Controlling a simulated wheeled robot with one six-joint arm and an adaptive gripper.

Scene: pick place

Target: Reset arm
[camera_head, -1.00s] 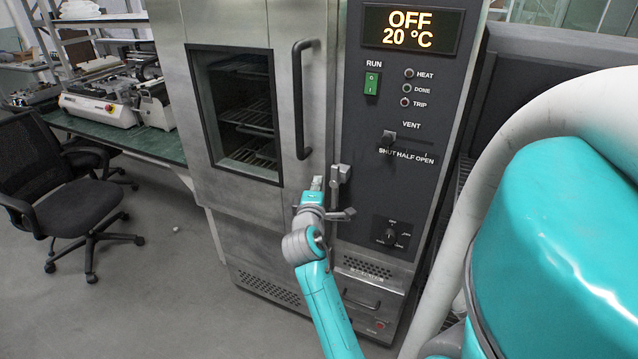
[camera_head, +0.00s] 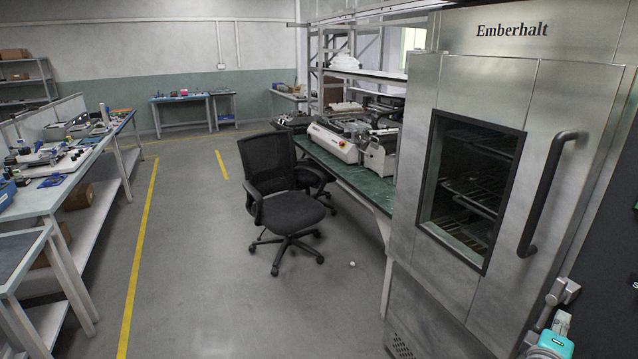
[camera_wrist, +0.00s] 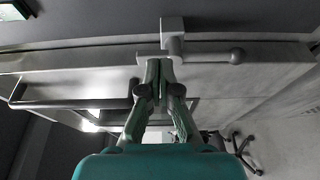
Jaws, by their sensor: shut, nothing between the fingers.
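My gripper (camera_head: 561,322) shows at the lower right of the head view, partly cut off by the frame edge, just below the oven's door latch (camera_head: 563,291). In the wrist view my gripper (camera_wrist: 159,66) has its fingers together and holds nothing. The latch (camera_wrist: 172,27) with its round-ended lever (camera_wrist: 237,56) lies just beyond the fingertips there. I cannot tell whether they touch. The steel oven (camera_head: 492,78), marked Emberhalt, has its windowed door closed, with a long dark handle (camera_head: 545,195).
A black office chair (camera_head: 285,208) stands left of the oven by a green bench (camera_head: 350,178) with machines. A cluttered workbench (camera_head: 100,150) runs along the left. A small pale object (camera_head: 352,264) lies on the floor.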

